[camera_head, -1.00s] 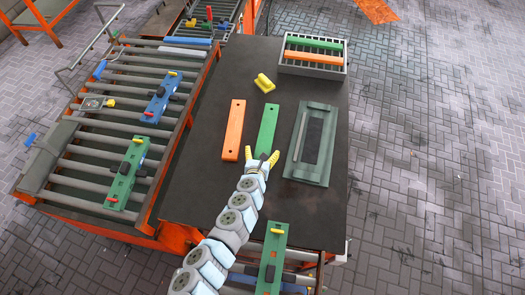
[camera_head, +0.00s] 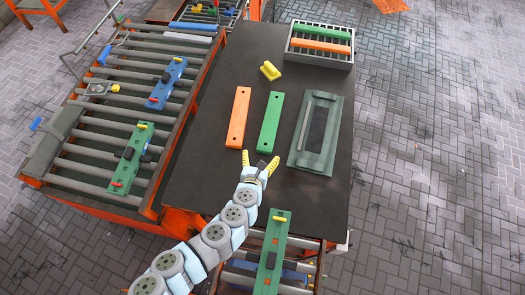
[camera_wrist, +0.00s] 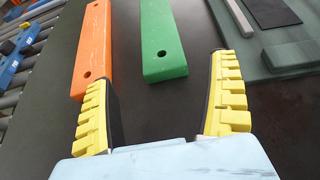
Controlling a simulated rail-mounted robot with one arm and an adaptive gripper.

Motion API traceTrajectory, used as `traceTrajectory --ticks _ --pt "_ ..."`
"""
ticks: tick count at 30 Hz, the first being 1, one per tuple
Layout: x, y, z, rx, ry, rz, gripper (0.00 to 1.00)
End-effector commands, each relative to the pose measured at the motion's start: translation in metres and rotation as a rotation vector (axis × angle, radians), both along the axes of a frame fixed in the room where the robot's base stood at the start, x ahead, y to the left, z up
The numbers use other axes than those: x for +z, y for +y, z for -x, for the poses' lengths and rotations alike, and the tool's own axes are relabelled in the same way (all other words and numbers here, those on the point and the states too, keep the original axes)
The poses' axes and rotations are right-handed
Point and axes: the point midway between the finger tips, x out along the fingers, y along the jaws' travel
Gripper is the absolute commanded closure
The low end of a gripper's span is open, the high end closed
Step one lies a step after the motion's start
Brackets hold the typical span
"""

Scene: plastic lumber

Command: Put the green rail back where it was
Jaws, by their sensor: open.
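The green rail (camera_head: 270,122) lies flat on the dark table, between an orange rail (camera_head: 238,117) on its left and a grey-green tray on its right. It also shows in the wrist view (camera_wrist: 162,42), with a hole near its close end. My gripper (camera_head: 259,159), with yellow fingers, is open and empty, a little short of the green rail's near end. In the wrist view the open fingers (camera_wrist: 160,100) have bare table between them, apart from the rail. Another green rail (camera_head: 321,31) lies in the grey crate at the back, beside an orange one (camera_head: 320,46).
The grey slatted crate (camera_head: 289,55) stands at the table's back right. A yellow piece (camera_head: 270,70) sits upright near it. The grey-green tray (camera_head: 335,135) holds a dark strip. Roller conveyors with green and blue assemblies (camera_head: 130,158) lie left and in front.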

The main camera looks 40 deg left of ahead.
Motion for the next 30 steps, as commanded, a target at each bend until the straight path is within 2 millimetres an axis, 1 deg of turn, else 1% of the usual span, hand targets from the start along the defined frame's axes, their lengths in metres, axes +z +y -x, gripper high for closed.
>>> traceTrajectory --ticks 3,8,26,29,30 --pt "0.003 -0.004 0.007 0.0 0.001 0.001 0.1" --pt "0.005 -0.008 0.012 0.001 0.001 0.002 0.1" --pt "0.005 -0.008 0.012 0.0 0.001 0.002 0.1" --pt "0.01 -0.008 0.012 0.001 0.001 0.002 0.1" --pt "0.015 -0.008 0.012 0.001 0.001 0.002 0.1"
